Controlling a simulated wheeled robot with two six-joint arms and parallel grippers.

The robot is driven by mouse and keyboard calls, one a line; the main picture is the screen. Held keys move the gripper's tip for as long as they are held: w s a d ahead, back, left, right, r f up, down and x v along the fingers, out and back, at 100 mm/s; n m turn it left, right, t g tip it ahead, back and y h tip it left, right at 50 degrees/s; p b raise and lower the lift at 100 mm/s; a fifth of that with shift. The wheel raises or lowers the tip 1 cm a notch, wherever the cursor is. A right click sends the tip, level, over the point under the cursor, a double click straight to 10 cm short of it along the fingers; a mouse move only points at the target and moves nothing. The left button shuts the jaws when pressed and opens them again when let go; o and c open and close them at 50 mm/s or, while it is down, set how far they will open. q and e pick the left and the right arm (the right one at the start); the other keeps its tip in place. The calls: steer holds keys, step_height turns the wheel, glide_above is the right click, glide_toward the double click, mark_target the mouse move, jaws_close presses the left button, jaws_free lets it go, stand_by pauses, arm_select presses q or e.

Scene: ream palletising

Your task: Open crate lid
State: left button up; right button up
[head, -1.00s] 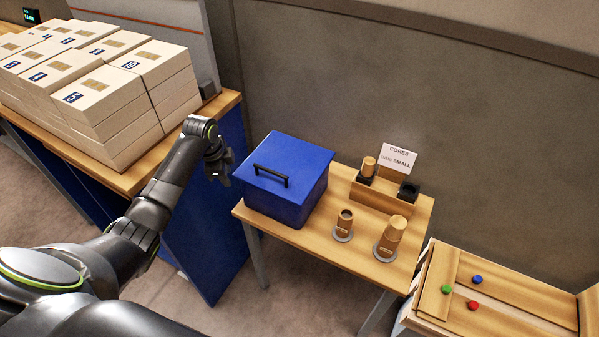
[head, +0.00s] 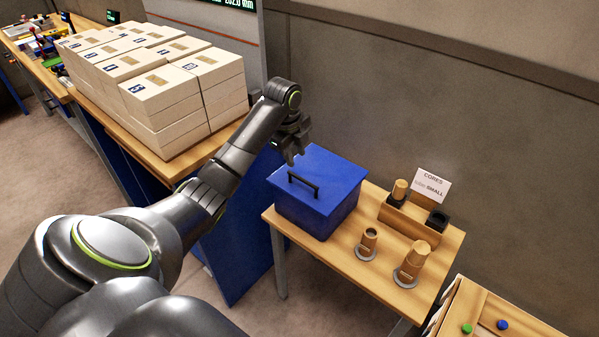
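The blue crate (head: 305,216) stands on a small wooden table, and its blue lid (head: 335,185) is shut on it. A black bar handle (head: 303,185) is fixed on the lid's top. My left gripper (head: 296,157) is above the lid's back left part, just behind the handle in the picture. Its fingers point down, look apart and hold nothing. I cannot tell whether a fingertip touches the lid. My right gripper is not in view.
The small table (head: 342,255) also bears cardboard cores (head: 412,258) on discs and a wooden holder with a "CORES" sign (head: 432,185). Stacked white reams (head: 165,95) fill the bench at left. A wooden tray with coloured pieces (head: 502,325) is at lower right.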

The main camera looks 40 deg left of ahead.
mark_target(299, 179)
arm_select(q)
steer(key=f, duration=0.3)
steer(key=w+f, duration=0.1)
steer(key=f, duration=0.2)
steer(key=f+p, duration=0.1)
steer(key=f, duration=0.1)
steer(key=shift+w+f, duration=0.35)
steer(key=shift+f, duration=0.05)
steer(key=shift+c, duration=0.2)
jaws_close()
